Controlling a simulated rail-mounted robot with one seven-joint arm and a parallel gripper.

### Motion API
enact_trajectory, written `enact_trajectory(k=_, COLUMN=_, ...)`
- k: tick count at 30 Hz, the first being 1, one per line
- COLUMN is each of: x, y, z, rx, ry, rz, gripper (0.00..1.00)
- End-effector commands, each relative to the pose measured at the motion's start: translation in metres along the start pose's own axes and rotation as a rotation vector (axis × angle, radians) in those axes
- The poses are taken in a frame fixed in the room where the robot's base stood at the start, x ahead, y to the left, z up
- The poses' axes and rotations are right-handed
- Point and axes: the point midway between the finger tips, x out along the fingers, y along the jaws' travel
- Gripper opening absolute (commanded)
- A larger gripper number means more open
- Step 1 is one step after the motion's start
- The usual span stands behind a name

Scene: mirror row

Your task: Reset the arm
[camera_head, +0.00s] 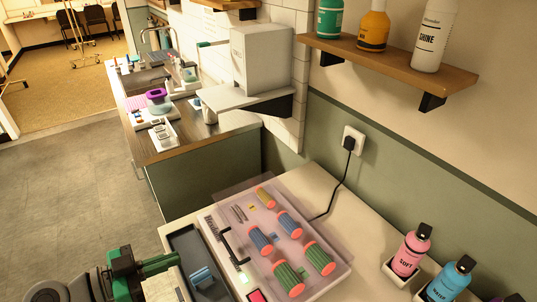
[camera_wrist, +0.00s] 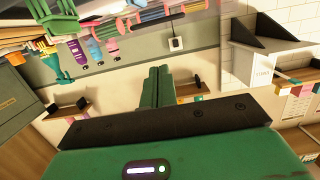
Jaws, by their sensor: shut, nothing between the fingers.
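My gripper (camera_head: 172,260) is green and shows at the lower left in the head view, beside the pale counter's left edge, with its fingers pointing right. It is above or near the dark tray; the exact height is unclear. In the wrist view, its two green fingers (camera_wrist: 157,88) are together with nothing between them. The wrist view is tilted, with the wall and the shelves turned over.
The roller case (camera_head: 315,282) with several coloured rollers stands on the pale counter. A dark tray (camera_head: 188,242) is left of it. Pink (camera_head: 410,252) and blue (camera_head: 452,281) bottles stand at right. A wall shelf (camera_head: 390,65) holds several bottles. Open floor (camera_head: 60,190) lies left.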

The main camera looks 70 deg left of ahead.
Motion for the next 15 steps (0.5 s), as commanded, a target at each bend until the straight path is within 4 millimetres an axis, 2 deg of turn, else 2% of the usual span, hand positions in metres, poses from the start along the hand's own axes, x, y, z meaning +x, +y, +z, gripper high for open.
enact_trajectory(k=5, x=0.0, y=0.0, z=0.0, rx=0.0, ry=0.0, rz=0.0, gripper=0.0)
enact_trajectory(k=7, x=0.012, y=0.002, z=-0.006, rx=0.004, ry=-0.009, rz=0.006, gripper=0.0)
enact_trajectory(k=8, x=0.025, y=0.005, z=-0.012, rx=0.007, ry=-0.019, rz=0.01, gripper=0.0)
enact_trajectory(k=11, x=0.086, y=0.023, z=-0.044, rx=0.022, ry=-0.058, rz=0.016, gripper=0.0)
enact_trajectory(k=12, x=0.114, y=0.035, z=-0.062, rx=0.032, ry=-0.066, rz=0.012, gripper=0.0)
enact_trajectory(k=14, x=0.153, y=0.059, z=-0.09, rx=0.051, ry=-0.064, rz=0.002, gripper=0.0)
enact_trajectory(k=15, x=0.176, y=0.078, z=-0.11, rx=0.064, ry=-0.05, rz=-0.004, gripper=0.0)
